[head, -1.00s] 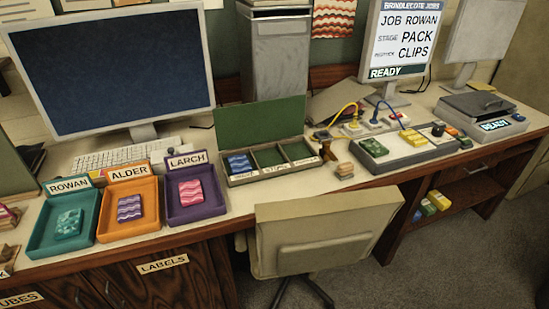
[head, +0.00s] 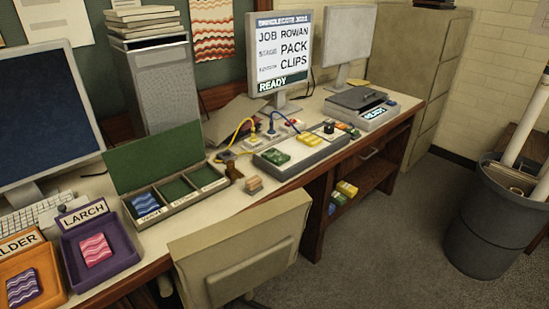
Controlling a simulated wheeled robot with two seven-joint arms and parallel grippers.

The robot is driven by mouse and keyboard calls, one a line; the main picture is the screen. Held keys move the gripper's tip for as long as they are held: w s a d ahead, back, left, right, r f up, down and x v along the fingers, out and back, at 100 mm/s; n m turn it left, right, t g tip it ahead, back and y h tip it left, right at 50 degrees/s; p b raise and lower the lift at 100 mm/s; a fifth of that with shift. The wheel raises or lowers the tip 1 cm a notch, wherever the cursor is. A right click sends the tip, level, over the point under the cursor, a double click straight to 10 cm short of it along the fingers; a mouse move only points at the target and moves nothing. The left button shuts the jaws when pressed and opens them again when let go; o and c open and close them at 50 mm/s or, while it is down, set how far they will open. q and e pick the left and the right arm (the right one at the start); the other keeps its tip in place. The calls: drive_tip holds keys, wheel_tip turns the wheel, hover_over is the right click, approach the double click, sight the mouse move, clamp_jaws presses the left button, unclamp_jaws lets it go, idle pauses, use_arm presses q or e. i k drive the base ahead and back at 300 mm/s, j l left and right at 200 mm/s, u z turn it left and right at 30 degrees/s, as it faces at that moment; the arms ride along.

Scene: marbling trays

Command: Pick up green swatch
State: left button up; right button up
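A green block-like piece (head: 277,156), which looks like the green swatch, lies at the left end of a flat grey tray (head: 300,160) on the desk. A yellow piece (head: 310,139) lies to its right on the same tray. A smaller green piece (head: 354,131) shows beside the tray's right end; its exact kind is too small to tell. Neither of my grippers is in view.
A chair (head: 240,255) stands before the desk. An open box (head: 180,204) with a blue swatch, purple tray (head: 75,258) and orange tray (head: 45,262) are to the left. A grey bin (head: 485,235) stands right. Floor between chair and bin is clear.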

sight(273, 156)
drive_tip(key=i+l+u, duration=0.65)
drive_tip(key=i+l, duration=0.2)
drive_tip(key=l, duration=0.1)
